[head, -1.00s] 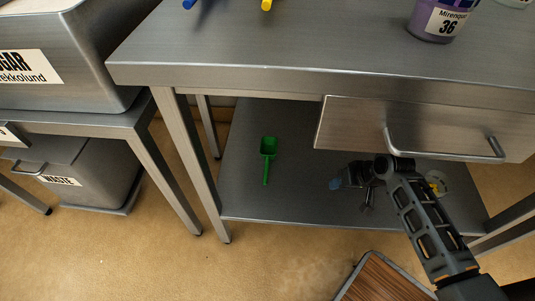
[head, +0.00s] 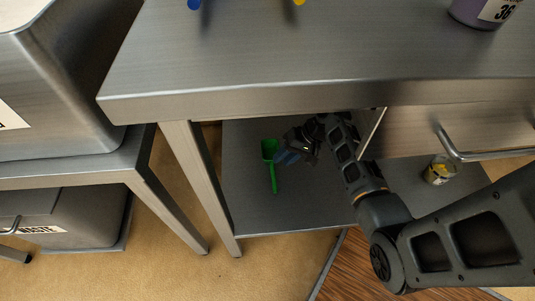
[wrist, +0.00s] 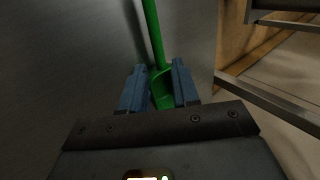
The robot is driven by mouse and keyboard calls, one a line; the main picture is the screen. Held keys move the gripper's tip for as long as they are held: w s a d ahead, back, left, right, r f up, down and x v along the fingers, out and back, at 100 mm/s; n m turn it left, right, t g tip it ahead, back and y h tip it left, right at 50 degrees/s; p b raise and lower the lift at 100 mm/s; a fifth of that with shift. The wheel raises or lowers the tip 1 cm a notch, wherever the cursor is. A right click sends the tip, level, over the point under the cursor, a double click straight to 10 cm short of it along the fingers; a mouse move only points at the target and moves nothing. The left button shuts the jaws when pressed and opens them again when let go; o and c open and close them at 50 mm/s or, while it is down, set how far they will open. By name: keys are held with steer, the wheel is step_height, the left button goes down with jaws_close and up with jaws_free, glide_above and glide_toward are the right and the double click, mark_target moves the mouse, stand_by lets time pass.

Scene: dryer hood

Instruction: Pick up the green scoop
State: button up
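The green scoop (head: 272,170) lies on the lower shelf (head: 300,215) of the steel table, its handle pointing toward the front edge. My gripper (head: 284,157) reaches under the tabletop, just right of the scoop's bowl in the head view. In the wrist view my gripper (wrist: 159,84) has its two blue fingers apart, with the green scoop (wrist: 162,88) showing between them. The bowl end is between the fingers and the handle runs upward in the picture. I cannot tell whether either finger touches the scoop. Part of the bowl is hidden by my gripper.
A drawer (head: 440,130) with a bar handle hangs under the tabletop, right of my arm. A small yellow-labelled container (head: 439,170) stands on the shelf at the right. The table leg (head: 200,185) is left of the scoop. A waste bin (head: 70,220) stands further left.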

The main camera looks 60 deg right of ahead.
mark_target(272, 166)
steer(key=b+x, duration=0.2)
steer(key=x, duration=0.3)
steer(key=shift+f+b, duration=0.3)
jaws_close()
